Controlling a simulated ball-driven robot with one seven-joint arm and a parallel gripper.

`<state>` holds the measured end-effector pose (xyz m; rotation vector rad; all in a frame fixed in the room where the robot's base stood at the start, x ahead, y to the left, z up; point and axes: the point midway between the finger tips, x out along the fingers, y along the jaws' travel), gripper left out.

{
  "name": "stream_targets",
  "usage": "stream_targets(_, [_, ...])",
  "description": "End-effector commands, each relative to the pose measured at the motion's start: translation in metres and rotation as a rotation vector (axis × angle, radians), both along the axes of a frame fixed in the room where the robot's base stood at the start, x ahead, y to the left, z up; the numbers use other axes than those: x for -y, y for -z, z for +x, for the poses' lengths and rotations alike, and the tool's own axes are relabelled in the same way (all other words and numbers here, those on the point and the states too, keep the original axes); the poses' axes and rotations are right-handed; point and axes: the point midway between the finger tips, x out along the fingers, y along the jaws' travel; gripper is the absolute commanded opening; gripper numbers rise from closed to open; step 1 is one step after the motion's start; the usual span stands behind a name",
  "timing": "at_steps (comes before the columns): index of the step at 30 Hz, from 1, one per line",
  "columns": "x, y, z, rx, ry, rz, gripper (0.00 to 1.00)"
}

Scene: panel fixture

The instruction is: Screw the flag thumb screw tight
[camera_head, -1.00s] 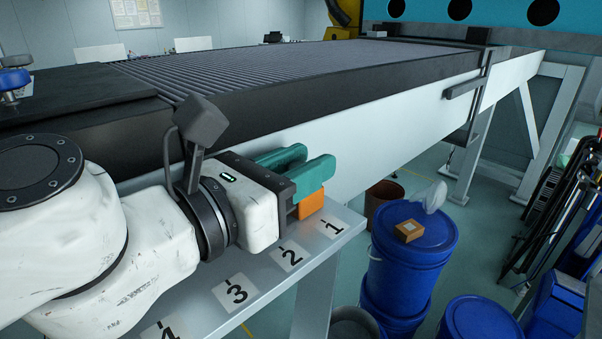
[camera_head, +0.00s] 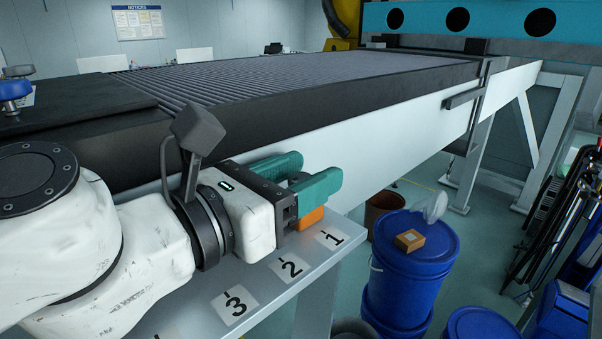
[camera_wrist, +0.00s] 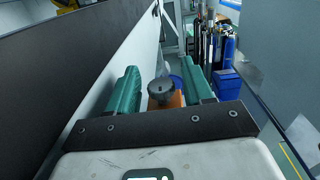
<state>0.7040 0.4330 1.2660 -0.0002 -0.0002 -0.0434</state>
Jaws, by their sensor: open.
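My gripper (camera_head: 318,168) reaches along the pale side beam, its two teal fingers apart. An orange block (camera_head: 312,217) sits below and partly behind the near finger, above the numbered shelf. In the wrist view, a dark grey round-headed piece (camera_wrist: 161,89) stands between the spread fingers, with the orange block (camera_wrist: 172,100) beneath it. It may be the flag thumb screw, but its flag shape is not clear. I see no finger pressing on it. In the head view the fingers hide it.
The grey shelf (camera_head: 268,287) carries number labels. The pale beam (camera_head: 400,135) runs behind the gripper under the black ribbed bed (camera_head: 290,75). Blue drums (camera_head: 400,275), one with a small cardboard box (camera_head: 409,240), stand on the floor to the right.

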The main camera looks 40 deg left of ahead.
Motion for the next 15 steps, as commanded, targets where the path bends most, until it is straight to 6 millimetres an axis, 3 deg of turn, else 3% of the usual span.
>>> stream_targets(5, [-0.002, 0.002, -0.015, 0.001, -0.003, 0.000, 0.51])
stream_targets(15, [-0.005, 0.002, -0.079, 0.002, -0.004, 0.000, 0.51])
